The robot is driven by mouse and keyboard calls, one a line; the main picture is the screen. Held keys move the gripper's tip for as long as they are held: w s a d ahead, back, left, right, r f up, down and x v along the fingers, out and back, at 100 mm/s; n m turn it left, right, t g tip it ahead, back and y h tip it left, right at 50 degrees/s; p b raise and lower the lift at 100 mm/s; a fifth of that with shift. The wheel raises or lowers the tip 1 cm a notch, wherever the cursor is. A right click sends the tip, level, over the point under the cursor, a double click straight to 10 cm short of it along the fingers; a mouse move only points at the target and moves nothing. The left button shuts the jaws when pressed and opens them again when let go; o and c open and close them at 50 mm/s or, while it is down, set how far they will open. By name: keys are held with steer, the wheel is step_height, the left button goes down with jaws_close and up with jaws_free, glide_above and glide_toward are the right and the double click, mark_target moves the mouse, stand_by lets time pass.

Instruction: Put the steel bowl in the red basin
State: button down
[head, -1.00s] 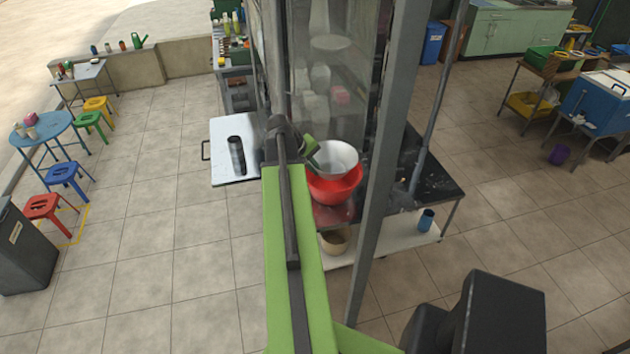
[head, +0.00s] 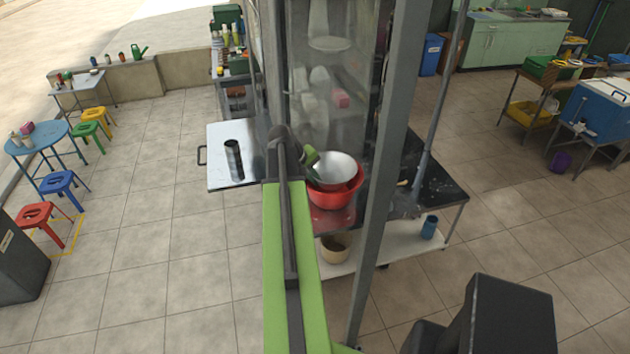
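The steel bowl (head: 336,168) is a shiny, open bowl in the middle of the head view. It sits within the rim of the red basin (head: 333,199), and the basin's red edge shows to its right and below. Its underside is hidden, so I cannot tell whether it rests on the basin's bottom. The basin stands on the dark table by the press. My gripper (head: 313,162) is at the bowl's left rim, partly hidden by my arm. I cannot see whether its fingers are closed on the rim.
A grey post (head: 384,170) rises just right of the basin. A glass-panelled cabinet (head: 335,80) stands behind it. A beige pot (head: 335,246) and a blue cup (head: 430,228) are on the lower shelf.

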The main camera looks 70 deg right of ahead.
steer(key=shift+f+b, duration=0.35)
steer(key=shift+f, duration=0.1)
steer(key=c, duration=1.6)
jaws_free()
steer(key=shift+r, duration=0.1)
steer(key=shift+r+p, duration=0.5)
steer(key=shift+p, duration=0.1)
steer(key=p+v, duration=1)
steer(key=v, duration=0.2)
steer(key=shift+p, duration=0.3)
